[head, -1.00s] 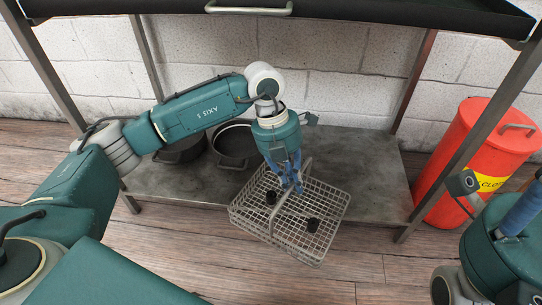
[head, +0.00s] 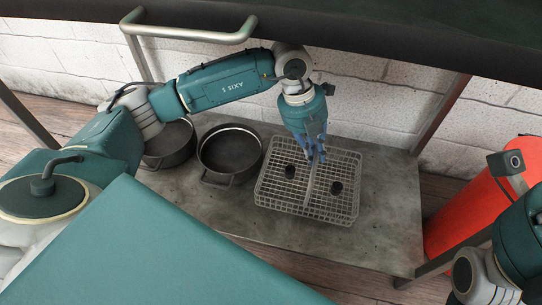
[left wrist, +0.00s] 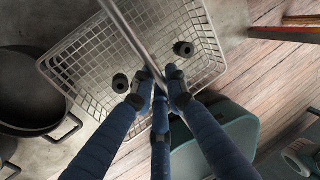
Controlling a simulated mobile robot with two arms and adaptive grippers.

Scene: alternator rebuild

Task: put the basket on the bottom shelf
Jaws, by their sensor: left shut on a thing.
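The grey wire basket (head: 305,208) is over the bottom shelf (head: 385,235) in the head view, roughly level, with two small black parts (head: 290,171) (head: 335,187) inside. My left gripper (head: 317,158) is shut on the bar handle across its middle. The left wrist view shows the fingers (left wrist: 160,78) around the handle (left wrist: 128,32), with the basket (left wrist: 85,75) below. I cannot tell whether its bottom touches the shelf. My right arm shows at the lower right of the head view; its fingers are out of the picture.
Two dark pots stand left of the basket: a near one (head: 230,155), close beside it, and another (head: 172,145) further left. The shelf's right part is bare. A dark upper level with a handle (head: 190,35) hangs above.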

